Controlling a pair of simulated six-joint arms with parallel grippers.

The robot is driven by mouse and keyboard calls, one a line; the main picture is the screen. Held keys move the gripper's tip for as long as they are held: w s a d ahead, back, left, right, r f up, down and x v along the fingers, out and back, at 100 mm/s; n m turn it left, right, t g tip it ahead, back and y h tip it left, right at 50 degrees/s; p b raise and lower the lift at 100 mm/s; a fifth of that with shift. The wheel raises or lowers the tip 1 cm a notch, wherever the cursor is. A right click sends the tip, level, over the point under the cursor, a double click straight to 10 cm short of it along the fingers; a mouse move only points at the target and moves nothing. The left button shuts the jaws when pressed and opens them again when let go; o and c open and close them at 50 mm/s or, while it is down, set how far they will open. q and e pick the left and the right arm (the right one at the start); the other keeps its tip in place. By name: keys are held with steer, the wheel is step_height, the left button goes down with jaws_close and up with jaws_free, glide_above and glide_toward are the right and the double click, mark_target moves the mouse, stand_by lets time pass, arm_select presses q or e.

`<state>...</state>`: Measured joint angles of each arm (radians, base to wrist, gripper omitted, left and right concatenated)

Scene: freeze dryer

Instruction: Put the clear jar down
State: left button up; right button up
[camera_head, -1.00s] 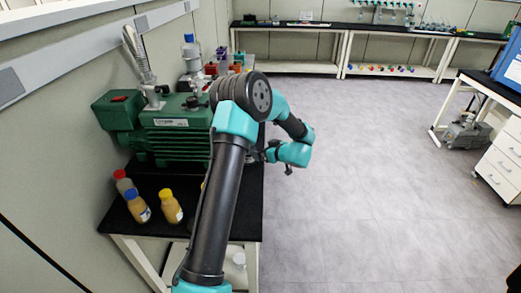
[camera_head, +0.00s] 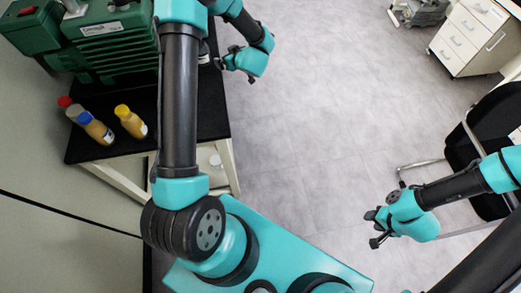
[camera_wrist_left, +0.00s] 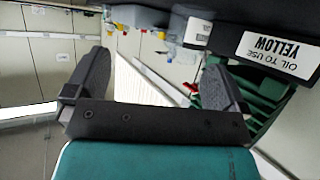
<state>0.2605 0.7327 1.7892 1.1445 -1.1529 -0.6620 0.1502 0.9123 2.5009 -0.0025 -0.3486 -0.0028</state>
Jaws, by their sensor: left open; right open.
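I cannot make out a clear jar for certain in either view. My left gripper (camera_head: 221,64) is just off the right edge of the black table. In the left wrist view its fingers (camera_wrist_left: 155,75) are spread wide with nothing between them. My right gripper (camera_head: 374,228) is over the grey floor at the right, open and empty.
The black table (camera_head: 85,150) carries a green pump (camera_head: 105,40), a yellow-capped bottle (camera_head: 130,122), a blue-capped bottle (camera_head: 96,128) and a red-capped bottle (camera_head: 70,108). A black chair (camera_head: 475,140) and white drawers (camera_head: 470,38) stand at the right. The floor between is clear.

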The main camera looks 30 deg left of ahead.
arm_select(q)
steer(key=s+d+f+m+t+h, duration=0.2)
steer(key=d+f+m+h, duration=0.2)
steer(key=d+f, duration=0.3)
steer(key=s+d+f+m+t+h, duration=0.1)
steer(key=s+d+f+m+h, duration=0.2)
steer(key=d+f+h, duration=0.4)
steer(key=s+d+f+m+g+h, duration=0.2)
steer(key=s+d+g, duration=0.1)
steer(key=s+d, duration=0.4)
steer(key=s+d+f+m+g+h, duration=0.2)
steer(key=s+d+m+g+h, duration=0.1)
steer(key=s+d, duration=0.5)
steer(key=s, duration=0.3)
steer(key=shift+s+d+f+g, duration=0.25)
steer(key=shift+s+f+g, duration=0.05)
